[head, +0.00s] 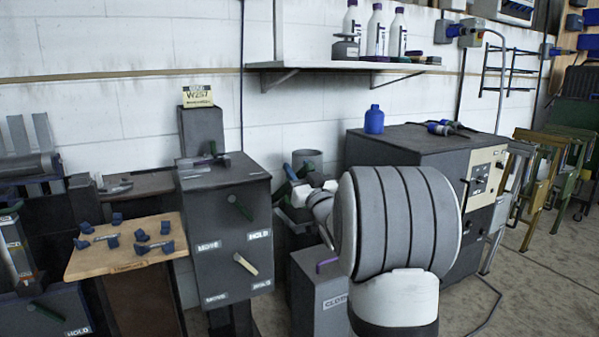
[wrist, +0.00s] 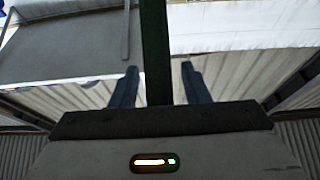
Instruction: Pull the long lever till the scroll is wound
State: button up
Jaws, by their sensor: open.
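My gripper (wrist: 158,72) is open in the wrist view, with one dark finger on each side of a long dark green bar (wrist: 154,40). The bar runs upright between the fingers; gaps show on both sides. It looks like a lever, but I cannot tell for certain that it is the long one. In the head view my arm hides most of the gripper. I cannot make out a scroll for certain.
The cabinet carries a green handle (head: 240,207), a pale lever (head: 245,264) and MOVE and HOLD labels. A low grey box (head: 318,300) has a purple handle. A wooden board (head: 105,262) holds blue pieces. A dark machine (head: 415,150) stands behind my arm.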

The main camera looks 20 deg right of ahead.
grip_shut()
dwell(0.3)
jog(key=shift+w+r+p, duration=0.2)
jog(key=shift+r+p, duration=0.1)
jog(key=shift+p, duration=0.1)
dwell(0.6)
